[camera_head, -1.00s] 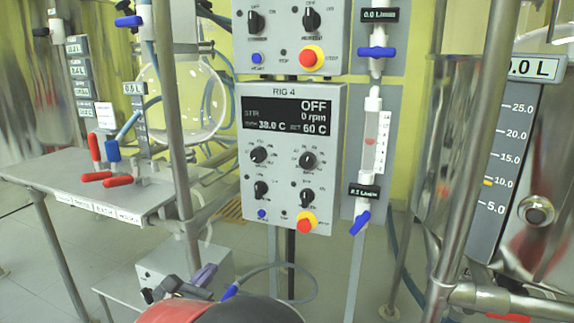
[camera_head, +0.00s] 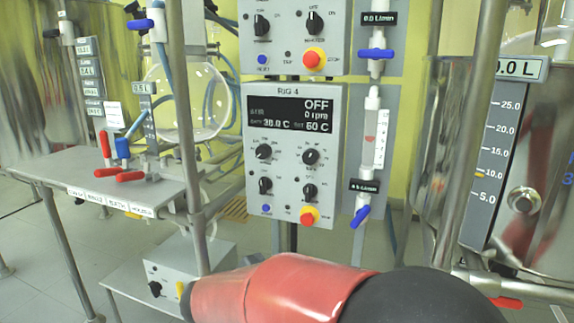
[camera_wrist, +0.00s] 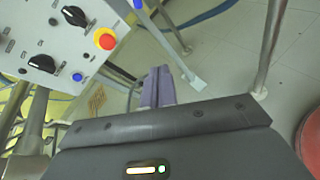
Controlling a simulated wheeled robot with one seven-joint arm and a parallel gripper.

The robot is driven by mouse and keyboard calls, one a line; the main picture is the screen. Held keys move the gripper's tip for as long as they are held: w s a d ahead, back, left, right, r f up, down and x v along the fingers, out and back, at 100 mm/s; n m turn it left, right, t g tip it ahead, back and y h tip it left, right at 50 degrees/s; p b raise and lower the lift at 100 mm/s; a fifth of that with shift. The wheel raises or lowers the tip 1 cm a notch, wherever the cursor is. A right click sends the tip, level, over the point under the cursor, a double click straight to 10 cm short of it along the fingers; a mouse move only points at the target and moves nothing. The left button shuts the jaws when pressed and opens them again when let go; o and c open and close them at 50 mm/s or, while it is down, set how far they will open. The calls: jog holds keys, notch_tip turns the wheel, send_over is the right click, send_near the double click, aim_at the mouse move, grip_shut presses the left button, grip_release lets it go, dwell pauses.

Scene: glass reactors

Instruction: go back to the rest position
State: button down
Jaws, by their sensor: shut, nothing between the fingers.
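My gripper (camera_wrist: 158,72) shows in the wrist view, its two purple fingers together with nothing between them. It points down past the lower edge of a control panel (camera_wrist: 62,38), above open floor, and touches nothing that I can see. In the head view my red and black arm crosses the bottom of the picture, and the gripper itself does not show there.
The Rig 4 control panel (camera_head: 290,155) faces me, its display reading OFF. A flowmeter (camera_head: 375,140) stands right of it. A metal bench (camera_head: 110,192) with red-handled valves is at left. A steel post (camera_head: 465,140) and a scaled vessel (camera_head: 500,160) stand at right. A grey box (camera_head: 190,265) sits low.

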jog(key=s+d+m+g+y, duration=0.4)
jog(key=s+d+m+g, duration=0.2)
jog(key=s+d+m, duration=0.75)
jog(key=s+d+m+t+y, duration=0.1)
jog(key=s+m+y, duration=0.4)
jog(key=s+m, duration=0.3)
jog(key=shift+d+f+m, duration=0.15)
jog(key=shift+d+m, duration=0.2)
jog(key=shift+m, duration=0.5)
